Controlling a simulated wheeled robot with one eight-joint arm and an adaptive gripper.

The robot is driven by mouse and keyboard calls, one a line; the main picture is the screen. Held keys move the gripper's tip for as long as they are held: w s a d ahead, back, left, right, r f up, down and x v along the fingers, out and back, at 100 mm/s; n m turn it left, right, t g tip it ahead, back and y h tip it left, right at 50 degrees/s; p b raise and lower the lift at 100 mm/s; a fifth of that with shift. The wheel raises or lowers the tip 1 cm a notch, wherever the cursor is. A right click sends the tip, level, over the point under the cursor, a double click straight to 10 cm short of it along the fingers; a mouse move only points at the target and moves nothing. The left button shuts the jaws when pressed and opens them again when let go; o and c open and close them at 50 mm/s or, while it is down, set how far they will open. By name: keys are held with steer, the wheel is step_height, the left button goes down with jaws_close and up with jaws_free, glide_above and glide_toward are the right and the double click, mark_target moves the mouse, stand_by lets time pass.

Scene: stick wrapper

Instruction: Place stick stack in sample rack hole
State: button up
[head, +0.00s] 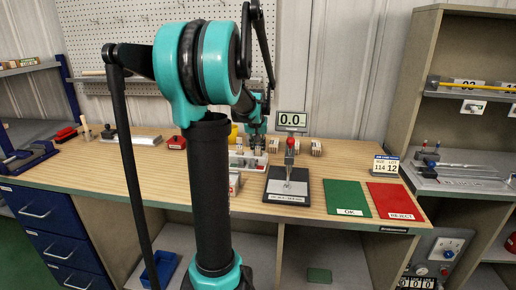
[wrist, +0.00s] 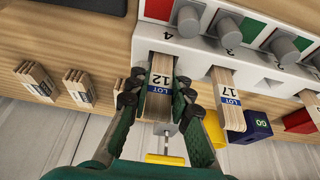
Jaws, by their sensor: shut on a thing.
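My gripper (wrist: 158,98) is shut on a wooden stick stack (wrist: 160,80) with a LOT 12 label, its fingers on either side. The stack's far end is at the front of the white rack (wrist: 190,55), under the number 4 and a grey knob. I cannot tell how far it is inside an opening. Another stack (wrist: 228,95), labelled LOT 17, sticks out of the neighbouring opening. In the head view my gripper (head: 256,143) is low over the bench at the white rack (head: 248,160); the held stack is hidden there by my arm.
Other stick stacks (wrist: 36,80) stand on the wooden bench (head: 330,170) beside the rack. A yellow block (wrist: 213,130) and a dark blue block (wrist: 252,128) are near it. A press-like stand (head: 289,185), a green OK mat (head: 346,198) and a red REJECT mat (head: 394,201) lie to the right.

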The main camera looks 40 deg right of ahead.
steer(key=o, duration=0.8)
steer(key=shift+f, duration=0.1)
steer(key=v, duration=1.2)
